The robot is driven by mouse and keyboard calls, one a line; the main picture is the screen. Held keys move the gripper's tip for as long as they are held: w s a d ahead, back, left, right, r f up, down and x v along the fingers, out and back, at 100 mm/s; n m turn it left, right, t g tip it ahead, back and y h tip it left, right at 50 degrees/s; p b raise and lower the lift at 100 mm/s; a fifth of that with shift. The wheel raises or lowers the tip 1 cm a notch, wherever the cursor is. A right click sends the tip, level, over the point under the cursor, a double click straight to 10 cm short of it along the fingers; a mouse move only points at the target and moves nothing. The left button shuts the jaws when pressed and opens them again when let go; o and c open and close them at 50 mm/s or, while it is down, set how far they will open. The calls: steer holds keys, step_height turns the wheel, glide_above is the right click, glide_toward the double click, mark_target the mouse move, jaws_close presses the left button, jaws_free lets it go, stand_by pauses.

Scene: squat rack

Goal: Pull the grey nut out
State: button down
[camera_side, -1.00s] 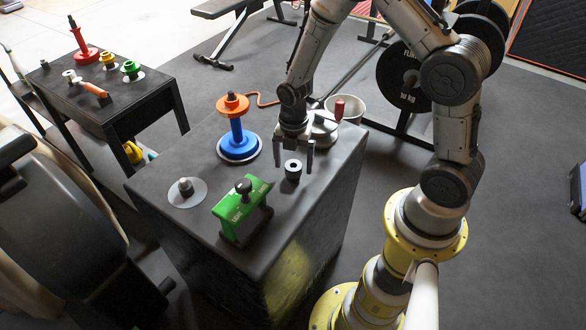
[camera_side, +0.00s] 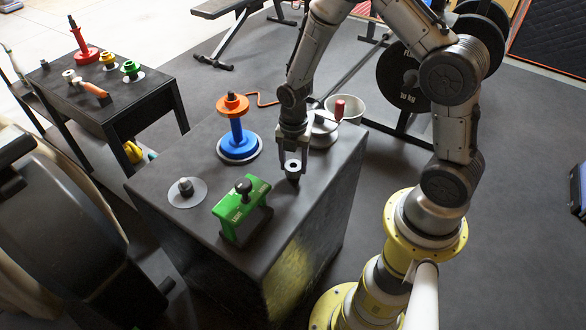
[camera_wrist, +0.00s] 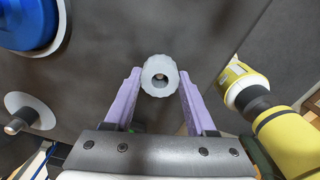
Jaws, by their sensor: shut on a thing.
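The grey nut (camera_side: 293,166) is a short ring with a dark hole in its top, at the right part of the dark block's top (camera_side: 215,183). In the wrist view the nut (camera_wrist: 160,70) shows pale grey, between the two fingertips. My gripper (camera_side: 294,162) points down and is shut on the nut, one finger on each side; it also shows in the wrist view (camera_wrist: 160,84). The nut's lower part is dark in the side view, and I cannot tell whether it is clear of the surface.
A blue and orange stand (camera_side: 236,135) is left of my gripper. A green block with a black knob (camera_side: 241,205) is in front, and a disc with a grey peg (camera_side: 186,192) at left. A lidded pot with a red handle (camera_side: 325,128) is close behind my gripper.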

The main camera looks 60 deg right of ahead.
steer(key=shift+r, duration=0.8)
stand_by(0.6)
steer(key=shift+r, duration=1.35)
